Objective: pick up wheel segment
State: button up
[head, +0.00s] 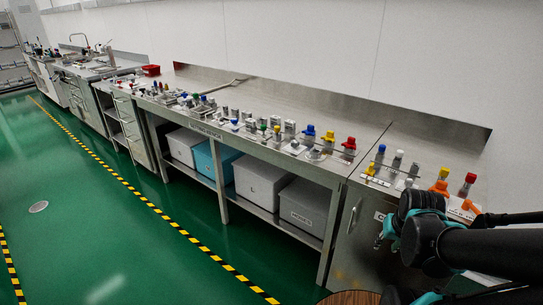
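I cannot single out a wheel segment among the small parts on the steel workbench (345,125) in the head view. Rows of small metal pieces and fixtures with red, yellow, blue, white and green tops stand along its front half. The closest group, with blue, white, yellow, orange and red tops, stands at the right end near my arm. My black arm with teal bands reaches in from the right edge, in front of the bench's right end.
Grey bins (304,207) and a blue bin (203,158) stand on the shelf below. A red box (151,71) sits farther left, near a sink counter. A white wall rises behind. The green floor (95,210) in front is clear, with yellow-black tape lines.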

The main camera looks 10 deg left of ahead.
aim_at(440, 187)
jog(key=u, duration=0.45)
jog(key=z, duration=1.05)
jog(key=j+z, duration=0.15)
jog(key=j, duration=0.2)
jog(key=i, duration=0.05)
